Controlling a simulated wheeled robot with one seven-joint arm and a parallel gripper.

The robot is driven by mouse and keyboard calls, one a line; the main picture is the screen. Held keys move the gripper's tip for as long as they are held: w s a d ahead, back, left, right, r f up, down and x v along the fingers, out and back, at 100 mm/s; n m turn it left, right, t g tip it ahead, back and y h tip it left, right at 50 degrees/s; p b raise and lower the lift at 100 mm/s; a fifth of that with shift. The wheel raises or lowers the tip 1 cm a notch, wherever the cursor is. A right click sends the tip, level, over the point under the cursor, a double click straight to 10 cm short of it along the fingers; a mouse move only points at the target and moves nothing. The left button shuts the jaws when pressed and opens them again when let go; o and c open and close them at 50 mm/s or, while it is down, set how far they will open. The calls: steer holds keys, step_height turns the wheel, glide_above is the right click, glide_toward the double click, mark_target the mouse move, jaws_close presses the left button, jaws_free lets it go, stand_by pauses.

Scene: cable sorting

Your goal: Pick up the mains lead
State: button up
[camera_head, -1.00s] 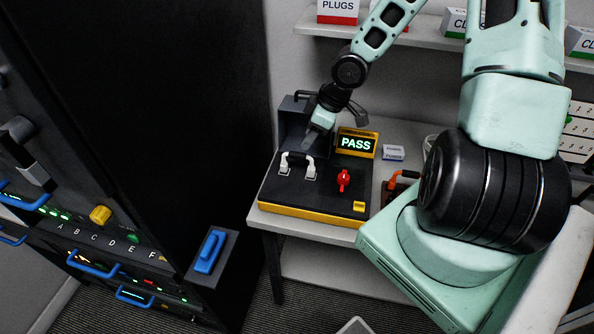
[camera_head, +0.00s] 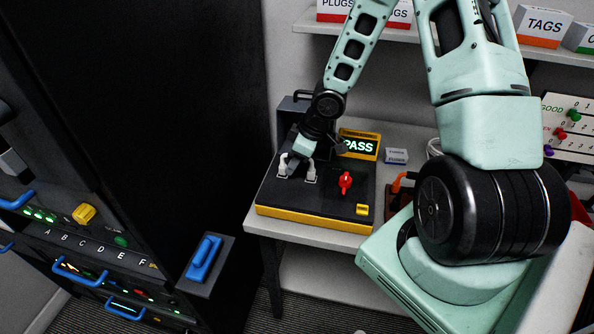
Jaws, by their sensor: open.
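The mains lead shows as two white plugs on the black and yellow tester (camera_head: 275,208), the left plug (camera_head: 284,167) and the right plug (camera_head: 311,172). A short dark piece joined them a moment ago; my gripper now hides most of it. My gripper (camera_head: 299,158) is open and low over the lead, between the two plugs. Its fingertips are small and partly hidden by my wrist, so I cannot tell whether they touch the lead.
The tester has a red knob (camera_head: 345,181) and a yellow switch (camera_head: 362,209). A display reading PASS (camera_head: 359,146) stands behind it. A fuse box (camera_head: 396,157) and an orange-handled tool (camera_head: 403,180) are to the right. A tall dark cabinet (camera_head: 200,120) stands left.

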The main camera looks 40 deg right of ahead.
jaws_close()
steer(key=shift+r, duration=0.1)
step_height(320, 180, up, 10)
steer(key=p, duration=0.5)
step_height(320, 180, up, 3)
steer(key=p, duration=0.3)
steer(key=shift+p, duration=0.35)
